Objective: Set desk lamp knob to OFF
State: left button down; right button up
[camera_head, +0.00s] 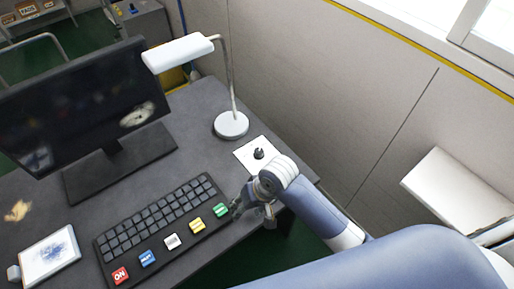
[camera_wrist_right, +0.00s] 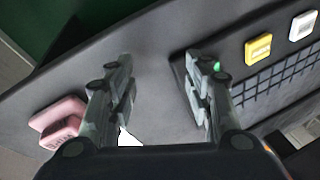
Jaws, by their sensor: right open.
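The desk lamp (camera_head: 231,125) has a white head, a thin bent stem and a round base on the dark desk. A small black knob (camera_head: 259,154) stands on a white plate (camera_head: 247,161) to the right of the lamp base. My right gripper (camera_head: 242,206) is beside the green key end of the keyboard, on the near side of the plate. In the right wrist view the right gripper (camera_wrist_right: 160,75) is open with nothing between its fingers. A white corner of the plate (camera_wrist_right: 127,138) shows there, but the knob is hidden. The left gripper is not in view.
A keyboard (camera_head: 160,218) with large coloured keys lies left of my gripper. A monitor (camera_head: 85,110) stands behind it. A pink block (camera_wrist_right: 60,120) lies near the desk edge in the wrist view. A wall (camera_head: 330,90) borders the desk behind the plate.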

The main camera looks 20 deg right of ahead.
aim_at(259, 150)
jog(key=shift+m+g, duration=0.4)
jog(key=shift+m, duration=0.3)
jog(key=w, duration=0.5)
jog(key=shift+w+a+r, duration=0.2)
jog(key=shift+w+a, duration=0.05)
jog(key=shift+w, duration=0.1)
jog(key=shift+m+g+h, duration=0.3)
jog(key=shift+m+h, duration=0.3)
jog(key=shift+m, duration=0.1)
jog(key=w, duration=0.1)
jog(key=w+d+r, duration=0.1)
jog(key=w, duration=0.2)
jog(key=shift+d+r, duration=0.15)
jog(key=shift+d, duration=0.05)
jog(key=w+d+r+m+h, duration=0.2)
jog(key=w+d+r+m, duration=0.45)
jog(key=w+d, duration=0.3)
jog(key=shift+n+g, duration=0.25)
jog(key=shift+g, duration=0.05)
jog(key=f, duration=0.6)
jog(key=a+f, duration=0.1)
jog(key=f, duration=0.3)
jog(key=shift+w+f, duration=0.1)
jog(key=shift+w, duration=0.3)
jog(key=shift+c, duration=0.6)
jog(key=c, duration=1)
